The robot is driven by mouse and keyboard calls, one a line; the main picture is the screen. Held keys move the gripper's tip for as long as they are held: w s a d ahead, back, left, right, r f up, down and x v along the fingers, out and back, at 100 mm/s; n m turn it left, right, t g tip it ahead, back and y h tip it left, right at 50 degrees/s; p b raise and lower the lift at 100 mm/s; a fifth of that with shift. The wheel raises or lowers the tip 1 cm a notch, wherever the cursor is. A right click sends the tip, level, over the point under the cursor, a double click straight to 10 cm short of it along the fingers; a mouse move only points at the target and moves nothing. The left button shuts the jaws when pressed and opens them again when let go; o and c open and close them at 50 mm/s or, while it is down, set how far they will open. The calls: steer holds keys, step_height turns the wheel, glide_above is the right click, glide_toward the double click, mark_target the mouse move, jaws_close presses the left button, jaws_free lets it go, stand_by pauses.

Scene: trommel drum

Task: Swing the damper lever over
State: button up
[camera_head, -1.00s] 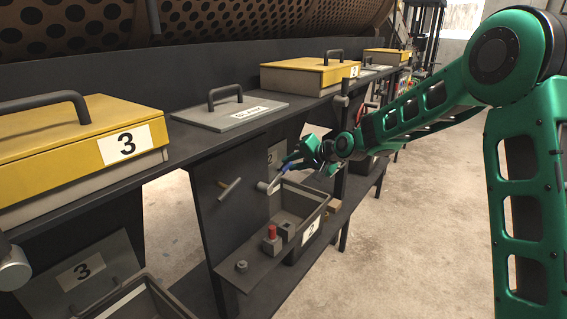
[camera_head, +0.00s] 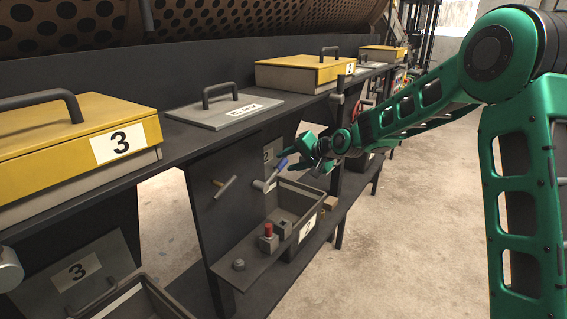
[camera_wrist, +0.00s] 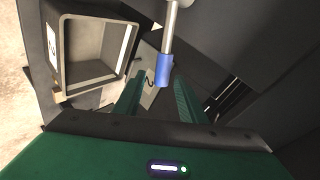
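The damper lever (camera_head: 270,176) is a grey rod with a blue grip on its end, on the dark panel below the shelf. It points up and to the right in the head view. In the wrist view its blue grip (camera_wrist: 164,70) hangs from the top, with its end near the gap between my fingertips. My gripper (camera_head: 301,155) is just right of the grip. Its two green fingers (camera_wrist: 160,87) are apart, one on each side of the grip's end. I cannot tell whether either finger touches the lever.
A grey T-shaped handle (camera_head: 225,187) sticks out of the panel left of the lever. Below is an open bin (camera_head: 318,196), beside a ledge with a red button (camera_head: 268,230). The shelf (camera_head: 180,140) above carries yellow-lidded boxes. The floor at right is clear.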

steer(key=v, duration=1)
steer(key=shift+s+d, duration=0.15)
steer(key=shift+d, duration=0.05)
steer(key=shift+r, duration=0.1)
steer(key=s+d+f+g+h, duration=0.2)
steer(key=s+d+h, duration=0.2)
steer(key=s+d, duration=0.7)
steer(key=s+d+f+g+h, duration=0.1)
steer(key=s+d+f+h, duration=0.15)
steer(key=s+d, duration=0.85)
steer(key=s+d+f+g, duration=0.1)
steer(key=s+d+g, duration=0.2)
steer(key=s, duration=0.9)
steer(key=s+d+f+m+g+h, duration=0.1)
steer(key=s+d, duration=0.5)
steer(key=s, duration=0.7)
steer(key=shift+s+g, duration=0.2)
steer(key=shift+g, duration=0.7)
steer(key=shift+d, duration=0.15)
